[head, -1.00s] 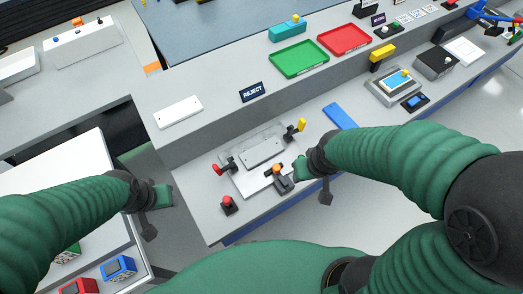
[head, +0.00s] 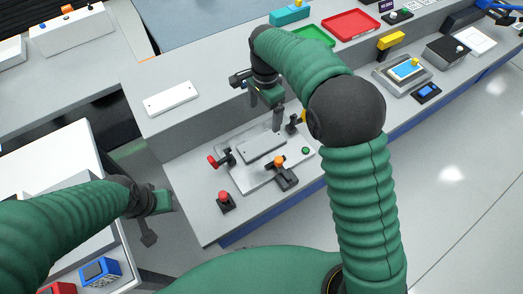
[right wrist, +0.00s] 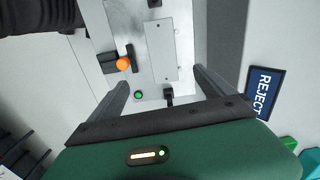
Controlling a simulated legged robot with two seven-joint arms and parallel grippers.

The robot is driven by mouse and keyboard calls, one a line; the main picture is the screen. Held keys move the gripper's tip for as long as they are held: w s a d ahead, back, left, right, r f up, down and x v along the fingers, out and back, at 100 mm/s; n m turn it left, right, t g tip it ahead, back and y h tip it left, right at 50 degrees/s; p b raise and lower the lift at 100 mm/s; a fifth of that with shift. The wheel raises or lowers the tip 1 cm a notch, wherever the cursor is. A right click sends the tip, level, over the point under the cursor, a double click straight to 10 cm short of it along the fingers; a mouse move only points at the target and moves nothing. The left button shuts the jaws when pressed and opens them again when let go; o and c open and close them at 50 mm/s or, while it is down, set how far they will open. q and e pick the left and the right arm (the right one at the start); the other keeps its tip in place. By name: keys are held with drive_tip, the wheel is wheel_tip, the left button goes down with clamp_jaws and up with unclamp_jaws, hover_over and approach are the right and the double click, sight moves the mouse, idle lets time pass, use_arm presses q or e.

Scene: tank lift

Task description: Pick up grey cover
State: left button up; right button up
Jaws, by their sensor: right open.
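A grey cover (head: 262,149), a flat rectangular plate with small holes, lies on a pale fixture (head: 240,178) on the lower bench. It also shows in the right wrist view (right wrist: 164,48), between and beyond my fingers. My right gripper (head: 265,112) is open and empty, pointing down above the far side of the cover; its fingers (right wrist: 161,82) straddle the cover's near end line in the right wrist view, apart from it. My left gripper (head: 156,218) hangs at the left, away from the fixture; its finger opening is unclear.
Clamps with red (head: 213,161) and orange (head: 279,161) knobs, and a partly hidden yellow-handled one, surround the cover. A white plate (head: 171,98) lies on the upper shelf. The REJECT sign (right wrist: 263,92) stands close to my right gripper.

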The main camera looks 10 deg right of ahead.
hover_over(262, 143)
drive_tip(key=shift+m, duration=0.4)
wheel_tip(262, 143, down, 11)
drive_tip(key=shift+s+r, duration=0.1)
drive_tip(key=shift+s, duration=0.05)
drive_tip(key=f, duration=0.6)
drive_tip(key=shift+w, duration=0.2)
drive_tip(key=shift+r, duration=0.15)
drive_tip(key=c, duration=1.8)
